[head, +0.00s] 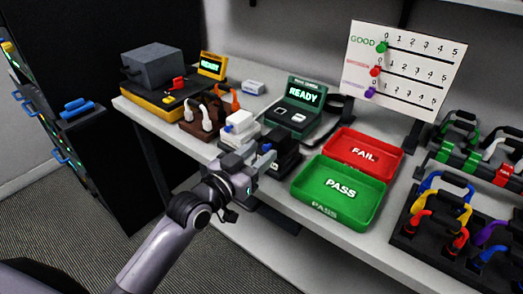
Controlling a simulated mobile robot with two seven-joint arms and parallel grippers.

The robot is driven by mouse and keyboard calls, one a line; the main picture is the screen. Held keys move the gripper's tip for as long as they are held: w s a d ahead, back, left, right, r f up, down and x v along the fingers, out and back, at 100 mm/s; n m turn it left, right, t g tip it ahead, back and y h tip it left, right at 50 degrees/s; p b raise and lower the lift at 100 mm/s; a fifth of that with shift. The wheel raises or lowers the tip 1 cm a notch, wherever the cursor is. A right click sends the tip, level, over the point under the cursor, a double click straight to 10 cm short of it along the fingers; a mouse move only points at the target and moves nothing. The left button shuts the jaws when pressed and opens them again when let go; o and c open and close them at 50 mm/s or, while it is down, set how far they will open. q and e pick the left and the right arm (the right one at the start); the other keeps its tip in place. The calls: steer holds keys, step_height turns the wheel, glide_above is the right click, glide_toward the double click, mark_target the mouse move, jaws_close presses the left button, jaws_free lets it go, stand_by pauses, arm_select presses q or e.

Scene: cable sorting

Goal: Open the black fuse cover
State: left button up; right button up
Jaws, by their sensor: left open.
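A small black box (284,152), which looks like the one with the black fuse cover, stands near the front edge of the table, left of the green tray. I cannot make out the cover's edge, or whether it is raised. My left gripper (259,153) is open at the left side of this box and hides part of it. A blue fingertip shows close to the box; I cannot tell whether it touches. My right gripper is not in view.
A white box (238,128) with a blue part stands just behind my left gripper. A green PASS tray (318,207) and red FAIL tray (345,165) lie to the right. A green READY device (298,103) stands behind. Cable racks (431,228) fill the far right.

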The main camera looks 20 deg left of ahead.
arm_select(q)
steer(key=shift+x, duration=0.8)
jaws_close()
